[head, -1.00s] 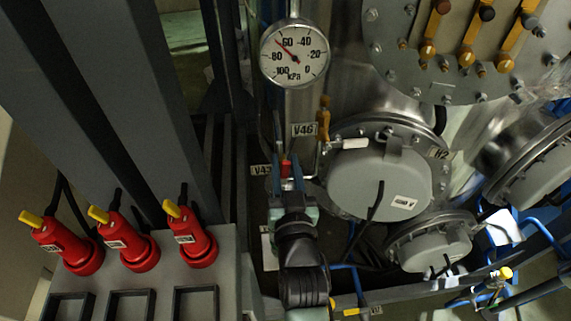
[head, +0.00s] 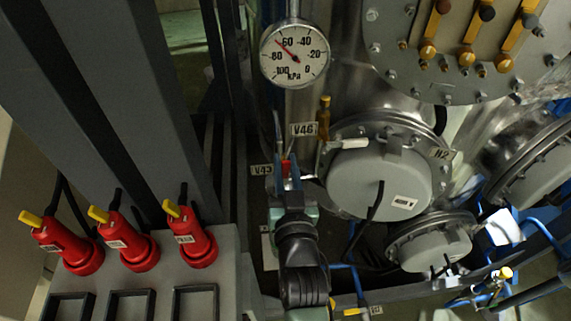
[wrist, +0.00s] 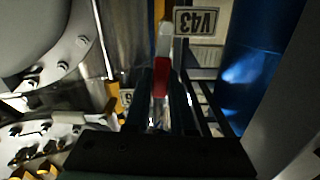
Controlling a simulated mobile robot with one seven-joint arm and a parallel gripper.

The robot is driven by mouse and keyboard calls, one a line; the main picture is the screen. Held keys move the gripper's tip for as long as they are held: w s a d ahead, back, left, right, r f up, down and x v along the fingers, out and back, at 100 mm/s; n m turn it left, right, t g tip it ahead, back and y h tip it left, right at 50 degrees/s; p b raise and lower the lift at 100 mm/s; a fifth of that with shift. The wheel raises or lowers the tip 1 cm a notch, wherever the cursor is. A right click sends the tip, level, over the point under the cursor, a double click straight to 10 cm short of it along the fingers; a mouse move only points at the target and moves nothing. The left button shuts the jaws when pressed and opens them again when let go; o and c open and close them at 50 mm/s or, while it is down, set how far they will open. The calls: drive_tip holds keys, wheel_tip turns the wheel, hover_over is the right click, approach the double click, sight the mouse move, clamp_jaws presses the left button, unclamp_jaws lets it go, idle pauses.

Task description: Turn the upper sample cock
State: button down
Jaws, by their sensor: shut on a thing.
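A small red handle (head: 285,168), which I take for the sample cock's, sits beside the V43 label (head: 261,170). My gripper (head: 287,181) is around it, with its blue-tipped fingers shut on the handle. In the wrist view the red handle (wrist: 161,80) is between the two dark fingers, with a pale grey-white part (wrist: 165,42) beyond it. The V43 label (wrist: 196,22) shows upside down there. The cock's body is mostly hidden by the fingers, and I cannot tell how far the handle is turned.
A yellow-handled valve (head: 324,116) with the V46 label (head: 303,129) stands just above right. A pressure gauge (head: 295,53) is above. A large round flange cover (head: 380,182) is close on the right. Red plugs (head: 192,236) stand on a grey box at left.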

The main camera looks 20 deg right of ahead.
drive_tip(key=shift+d+f, duration=0.1)
idle(0.7)
drive_tip(key=s+d+f+m+b, duration=0.1)
drive_tip(key=d+f+m+b, duration=0.4)
drive_tip(key=m, duration=1.1)
drive_tip(key=shift+s+f+m+b, duration=0.25)
drive_tip(key=shift+f+m+b, duration=0.15)
drive_tip(key=shift+b, duration=0.35)
drive_tip(key=shift+f, duration=0.1)
drive_tip(key=c, duration=0.8)
unclamp_jaws()
drive_tip(key=shift+o, duration=0.2)
